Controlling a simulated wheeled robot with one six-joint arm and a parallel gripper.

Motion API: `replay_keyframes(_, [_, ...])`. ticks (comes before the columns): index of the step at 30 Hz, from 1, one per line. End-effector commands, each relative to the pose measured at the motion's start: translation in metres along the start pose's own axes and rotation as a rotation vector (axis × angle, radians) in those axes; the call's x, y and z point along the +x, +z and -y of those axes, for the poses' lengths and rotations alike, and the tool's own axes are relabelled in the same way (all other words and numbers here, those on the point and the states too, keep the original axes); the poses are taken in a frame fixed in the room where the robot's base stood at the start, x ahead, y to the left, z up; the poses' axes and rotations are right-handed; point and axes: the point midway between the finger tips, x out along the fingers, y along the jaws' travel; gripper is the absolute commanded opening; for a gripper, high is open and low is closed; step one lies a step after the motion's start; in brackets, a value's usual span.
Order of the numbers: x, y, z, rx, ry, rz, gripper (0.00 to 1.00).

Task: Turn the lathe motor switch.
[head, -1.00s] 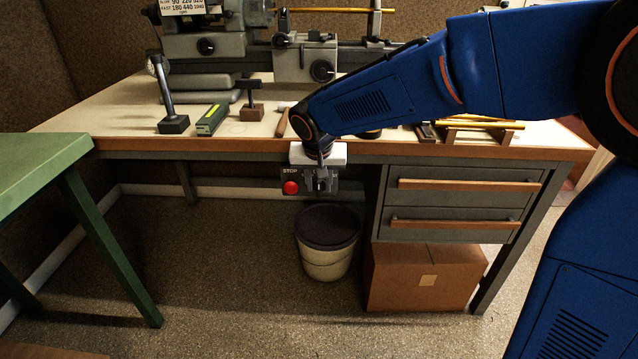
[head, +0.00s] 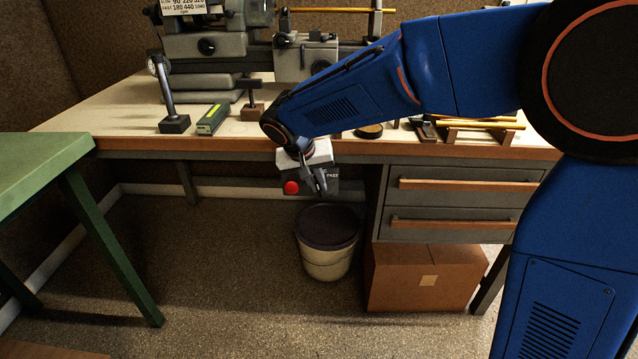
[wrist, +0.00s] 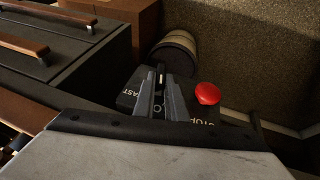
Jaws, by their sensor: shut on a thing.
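The lathe motor switch box (head: 333,186) is a dark panel under the front edge of the bench. Its round red stop button (head: 291,187) is left of my gripper (head: 320,184). My gripper is tilted and shut on the switch handle in front of the panel. The handle itself is mostly hidden between the fingers, so its exact angle cannot be read.
The bench top (head: 110,125) carries the lathe (head: 305,60) and small tools. Drawers (head: 460,185) are right of the switch. A bucket (head: 327,262) and a cardboard box (head: 425,280) stand below. A green table (head: 45,165) is at the left, with open floor between.

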Motion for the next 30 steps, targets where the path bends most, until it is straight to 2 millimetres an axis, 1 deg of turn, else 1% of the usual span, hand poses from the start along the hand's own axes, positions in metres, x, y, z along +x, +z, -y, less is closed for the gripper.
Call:
replay_keyframes(1, [-0.0002, 0.0004, 0.0038, -0.019, 0.035, -0.001, 0.0])
replay_keyframes(6, [0.0007, 0.0005, 0.0069, -0.071, 0.163, 0.0, 0.0])
replay_keyframes(15, [0.0017, 0.0008, 0.0107, -0.141, 0.337, -0.001, 0.0])
replay_keyframes(22, [0.0023, 0.001, 0.0116, -0.169, 0.406, 0.0, 0.0])
replay_keyframes(30, [0.0023, 0.0011, 0.0117, -0.176, 0.425, 0.0, 0.0])
